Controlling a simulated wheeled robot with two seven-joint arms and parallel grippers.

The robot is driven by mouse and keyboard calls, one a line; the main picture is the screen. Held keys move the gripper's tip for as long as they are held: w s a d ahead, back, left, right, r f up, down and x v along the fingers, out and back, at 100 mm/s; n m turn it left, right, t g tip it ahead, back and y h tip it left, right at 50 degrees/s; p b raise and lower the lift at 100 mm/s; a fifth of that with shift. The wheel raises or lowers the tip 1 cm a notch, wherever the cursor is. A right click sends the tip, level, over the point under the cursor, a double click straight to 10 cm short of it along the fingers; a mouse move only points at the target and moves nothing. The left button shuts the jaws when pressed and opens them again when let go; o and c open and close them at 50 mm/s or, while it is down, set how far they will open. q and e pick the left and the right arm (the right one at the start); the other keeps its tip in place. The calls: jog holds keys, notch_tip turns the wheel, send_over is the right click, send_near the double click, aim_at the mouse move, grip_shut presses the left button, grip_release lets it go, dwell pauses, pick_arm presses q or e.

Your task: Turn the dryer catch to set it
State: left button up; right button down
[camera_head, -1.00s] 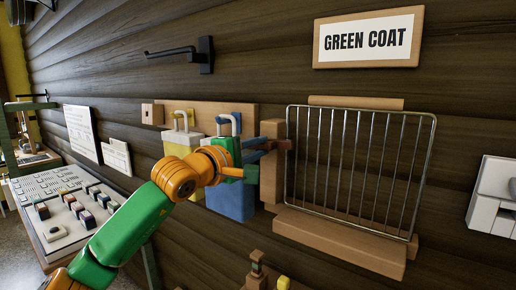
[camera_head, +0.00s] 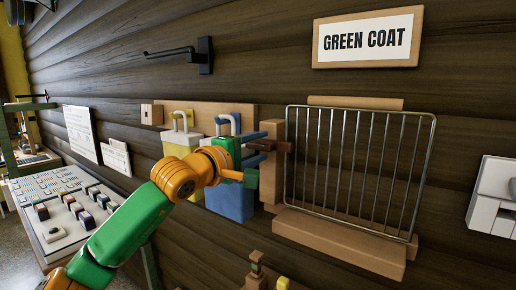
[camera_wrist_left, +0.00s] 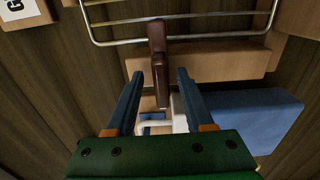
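The dryer is a wire rack (camera_head: 360,170) on a wooden wall mount, under the "GREEN COAT" sign (camera_head: 368,38). The catch (camera_head: 275,146) is a small reddish-brown bar on the wooden block at the rack's left edge. It lies about level in the head view. In the left wrist view the catch (camera_wrist_left: 158,65) runs from the rack's wire frame to between my fingers. My left gripper (camera_head: 258,147) is open, with one blue finger above the catch and one below. Its fingers (camera_wrist_left: 155,85) show gaps on both sides of the catch. My right gripper is not in view.
Yellow (camera_head: 182,143) and blue (camera_head: 232,203) items with loop handles hang from a wooden board beside my left gripper. A black wall bracket (camera_head: 190,54) is above. A control panel (camera_head: 65,210) stands at the left, and a white fixture (camera_head: 493,195) at the right.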

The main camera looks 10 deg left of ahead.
pick_arm(q)
jog(key=shift+f, duration=0.1)
jog(key=b+v, duration=0.4)
jog(key=v, duration=0.3)
jog(key=shift+b, duration=0.35)
